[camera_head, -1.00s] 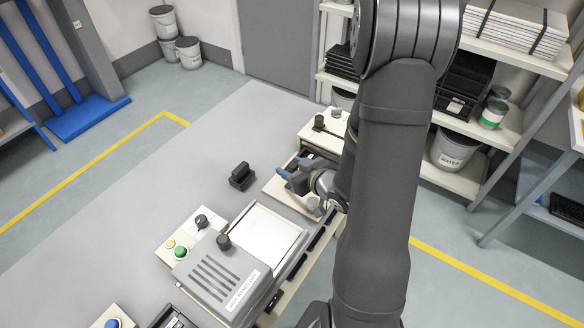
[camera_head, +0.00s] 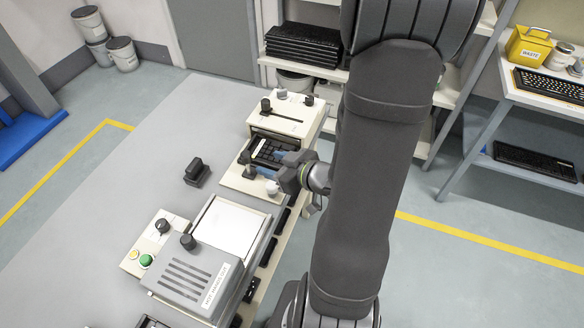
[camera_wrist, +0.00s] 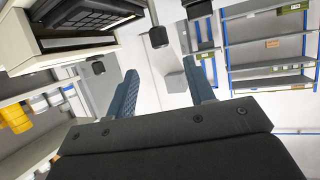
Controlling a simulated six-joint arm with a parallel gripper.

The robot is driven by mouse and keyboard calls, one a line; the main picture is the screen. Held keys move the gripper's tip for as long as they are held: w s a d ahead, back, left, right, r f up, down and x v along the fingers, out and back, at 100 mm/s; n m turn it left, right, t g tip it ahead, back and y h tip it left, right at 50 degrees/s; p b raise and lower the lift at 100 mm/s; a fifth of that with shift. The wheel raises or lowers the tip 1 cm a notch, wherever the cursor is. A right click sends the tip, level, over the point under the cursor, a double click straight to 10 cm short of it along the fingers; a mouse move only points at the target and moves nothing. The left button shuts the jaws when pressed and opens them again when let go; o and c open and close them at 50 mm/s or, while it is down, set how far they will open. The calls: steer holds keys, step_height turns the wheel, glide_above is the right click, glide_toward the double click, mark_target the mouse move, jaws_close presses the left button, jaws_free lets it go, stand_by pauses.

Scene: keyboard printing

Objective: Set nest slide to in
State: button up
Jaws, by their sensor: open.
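The nest slide, a dark tray (camera_head: 268,150) holding a black keyboard, sits partly out of the front of a cream printing machine (camera_head: 290,112). A dark knob (camera_head: 248,172) stands at its left front side, over the cream base plate. My gripper (camera_head: 275,163) is open and empty at the front right of the nest, its blue fingers pointing left. In the wrist view, a black knob (camera_wrist: 157,38) appears beyond and between the spread fingers (camera_wrist: 160,88), apart from both. The nest's dark underside or edge (camera_wrist: 85,14) shows at upper left.
A grey-lidded machine (camera_head: 195,275) stands nearer, and a black stamp-like block (camera_head: 197,172) lies left. The table's left part (camera_head: 120,190) is clear.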

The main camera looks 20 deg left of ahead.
steer(key=v, duration=0.6)
steer(key=shift+r, duration=0.1)
stand_by(0.3)
steer(key=w+r+m+t+h, duration=0.2)
steer(key=w+m+t+h, duration=0.3)
steer(key=w+m+h, duration=1.05)
step_height(320, 180, up, 9)
steer(key=m+g+y, duration=0.3)
steer(key=m+g, duration=0.1)
steer(key=g, duration=0.5)
glide_above(245, 153)
steer(key=shift+h, duration=0.25)
step_height(245, 153, down, 17)
steer(key=shift+d+r, duration=0.1)
